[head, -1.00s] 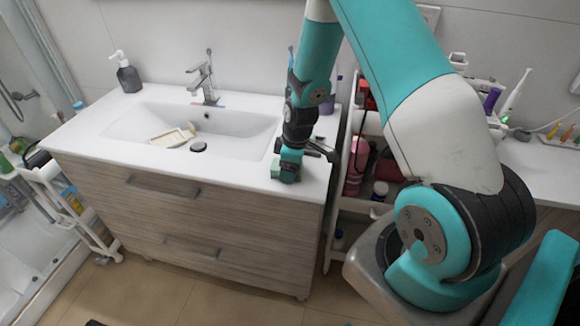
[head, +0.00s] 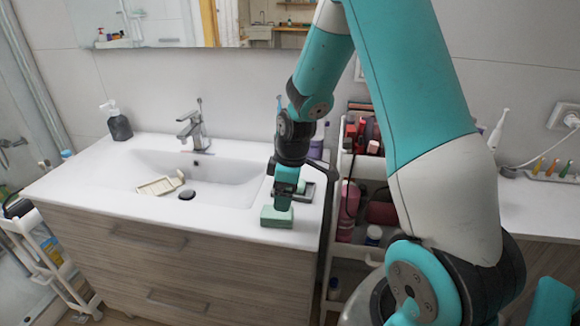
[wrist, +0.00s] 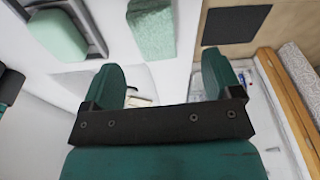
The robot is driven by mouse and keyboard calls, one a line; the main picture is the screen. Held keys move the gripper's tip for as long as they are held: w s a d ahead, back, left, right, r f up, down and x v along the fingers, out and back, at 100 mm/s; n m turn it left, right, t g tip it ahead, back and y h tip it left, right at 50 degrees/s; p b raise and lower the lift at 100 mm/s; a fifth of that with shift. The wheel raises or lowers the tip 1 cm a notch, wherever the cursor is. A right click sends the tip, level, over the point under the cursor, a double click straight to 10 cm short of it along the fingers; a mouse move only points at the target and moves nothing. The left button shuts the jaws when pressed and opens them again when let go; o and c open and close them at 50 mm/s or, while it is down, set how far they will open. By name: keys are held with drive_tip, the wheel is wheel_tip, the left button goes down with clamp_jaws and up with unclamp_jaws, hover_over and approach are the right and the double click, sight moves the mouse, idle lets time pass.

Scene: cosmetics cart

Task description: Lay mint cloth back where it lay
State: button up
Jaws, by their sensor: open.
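The mint cloth (head: 277,216), a pale green block shape, lies on the white counter near its front right edge. My gripper (head: 285,196) is just above and behind it in the head view, pointing down. In the wrist view, my gripper (wrist: 163,80) has its two fingers spread with nothing between them. What looks like the mint cloth (wrist: 151,27) lies beyond the fingers there, apart from them. Next to it a dark dish (wrist: 98,40) holds another pale mint piece (wrist: 57,33). The dark dish also shows in the head view (head: 308,192), partly behind my gripper.
The sink basin (head: 215,190) is left of my gripper, with a cream dish (head: 155,187) in it and a faucet (head: 192,128) behind. A dark soap bottle (head: 117,122) stands at the back left. A loaded cart (head: 338,225) stands close on the right.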

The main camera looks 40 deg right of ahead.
sight(289, 216)
wheel_tip(289, 216, up, 9)
drive_tip(key=s, duration=0.1)
drive_tip(key=s+a+r+y, duration=0.1)
drive_tip(key=s+a+r, duration=0.2)
drive_tip(key=a, duration=0.3)
drive_tip(key=s+a+r, duration=0.2)
drive_tip(key=s+a, duration=0.1)
drive_tip(key=a, duration=0.4)
drive_tip(key=s+a+r+m+g+y, duration=0.1)
drive_tip(key=s+a+r+y, duration=0.1)
drive_tip(key=s+a, duration=0.7)
drive_tip(key=s+b, duration=0.1)
drive_tip(key=s, duration=0.3)
drive_tip(key=shift+s+a+r, duration=0.2)
drive_tip(key=shift+a+r, duration=0.15)
